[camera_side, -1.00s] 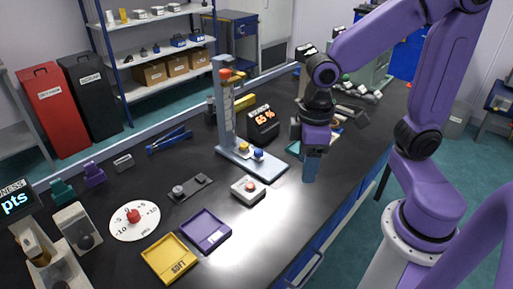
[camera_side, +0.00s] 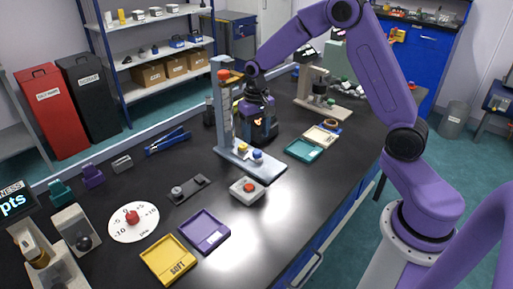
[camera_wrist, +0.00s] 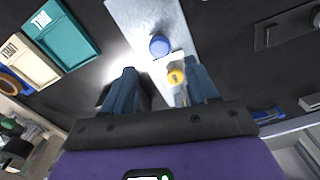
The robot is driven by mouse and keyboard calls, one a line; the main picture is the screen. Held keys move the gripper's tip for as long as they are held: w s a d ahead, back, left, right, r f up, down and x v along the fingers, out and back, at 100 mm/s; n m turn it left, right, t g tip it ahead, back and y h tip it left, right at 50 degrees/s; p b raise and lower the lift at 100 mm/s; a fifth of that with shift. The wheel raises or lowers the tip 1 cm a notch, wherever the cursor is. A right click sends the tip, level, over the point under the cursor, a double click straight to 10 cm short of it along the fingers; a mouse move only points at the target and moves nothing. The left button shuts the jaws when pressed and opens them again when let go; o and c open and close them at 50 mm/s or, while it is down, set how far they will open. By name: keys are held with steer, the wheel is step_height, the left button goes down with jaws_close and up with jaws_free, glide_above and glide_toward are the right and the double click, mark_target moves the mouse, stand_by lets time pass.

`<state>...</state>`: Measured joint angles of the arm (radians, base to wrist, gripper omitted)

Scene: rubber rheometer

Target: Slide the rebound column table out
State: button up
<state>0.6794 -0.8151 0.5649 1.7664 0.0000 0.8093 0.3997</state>
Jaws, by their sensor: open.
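The rebound column (camera_side: 226,115) is a tall grey post with a red knob on top, standing on a flat grey base plate (camera_side: 268,171). A yellow knob (camera_side: 242,147) and a blue knob (camera_side: 257,154) sit low on the base. The wrist view shows the base plate (camera_wrist: 140,15), the blue knob (camera_wrist: 159,45) and the yellow knob (camera_wrist: 176,76) on a pale block. My gripper (camera_side: 258,136) is just right of the column, pointing down. In the wrist view my gripper (camera_wrist: 163,88) is open and empty, with the yellow knob nearer its right finger. I cannot tell its height.
A small box with a red button (camera_side: 248,189) stands in front of the base. A teal tray (camera_side: 304,150) and a cream tray (camera_side: 322,135) lie to the right, before a beige stand (camera_side: 318,92). Purple (camera_side: 204,232) and yellow (camera_side: 168,260) trays lie front left. The bench is clear front right.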

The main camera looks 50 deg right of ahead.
mark_target(257, 150)
steer(key=shift+f, duration=3.1)
